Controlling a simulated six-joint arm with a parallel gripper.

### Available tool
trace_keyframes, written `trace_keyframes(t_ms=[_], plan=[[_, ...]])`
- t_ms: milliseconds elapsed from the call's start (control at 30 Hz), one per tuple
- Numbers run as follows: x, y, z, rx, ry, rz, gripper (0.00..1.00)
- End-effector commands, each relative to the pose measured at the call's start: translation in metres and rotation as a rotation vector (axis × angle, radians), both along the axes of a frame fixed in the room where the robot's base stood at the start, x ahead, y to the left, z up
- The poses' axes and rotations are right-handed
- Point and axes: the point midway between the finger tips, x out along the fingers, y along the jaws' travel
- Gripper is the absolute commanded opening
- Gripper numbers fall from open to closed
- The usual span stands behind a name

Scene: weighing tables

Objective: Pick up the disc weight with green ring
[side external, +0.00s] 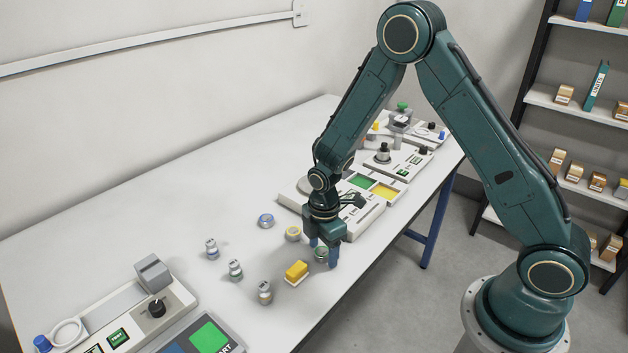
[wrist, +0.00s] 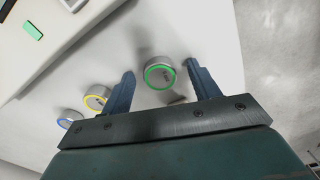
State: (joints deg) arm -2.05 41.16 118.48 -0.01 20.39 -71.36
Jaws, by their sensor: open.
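The disc weight with green ring (wrist: 159,76) lies on the white table in the wrist view, a short grey disc with a green band around its top. My gripper (wrist: 162,82) is open, with one blue finger to the left of the disc and one to the right. Gaps show between the disc and both fingers. In the side external view my gripper (side external: 325,254) points down over the table near its front edge, and the green-ring disc (side external: 321,255) shows between the fingers, partly hidden by them.
A yellow-ring disc (side external: 293,234) and a blue-ring disc (side external: 266,221) stand close by on the left. A yellow block (side external: 296,271) sits in front of the gripper. Several small cylindrical weights stand further left. A white scale unit (side external: 362,221) is behind. The table's front edge is near.

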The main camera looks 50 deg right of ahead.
Motion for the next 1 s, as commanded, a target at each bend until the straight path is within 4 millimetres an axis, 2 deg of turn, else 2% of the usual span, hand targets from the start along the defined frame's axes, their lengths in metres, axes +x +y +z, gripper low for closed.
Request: trace_keyframes(t_ms=[267, 367, 500, 567, 1000], plan=[[0.0001, 0.0, 0.0004, 0.0, 0.0, 0.0, 0.61], [0.0001, 0.0001, 0.0004, 0.0, 0.0, 0.0, 0.45], [0.0001, 0.0, 0.0004, 0.0, 0.0, 0.0, 0.18], [0.0001, 0.0001, 0.0005, 0.0, 0.0, 0.0, 0.07], [0.001, 0.0, 0.0062, 0.0, -0.003, 0.0, 0.07]])
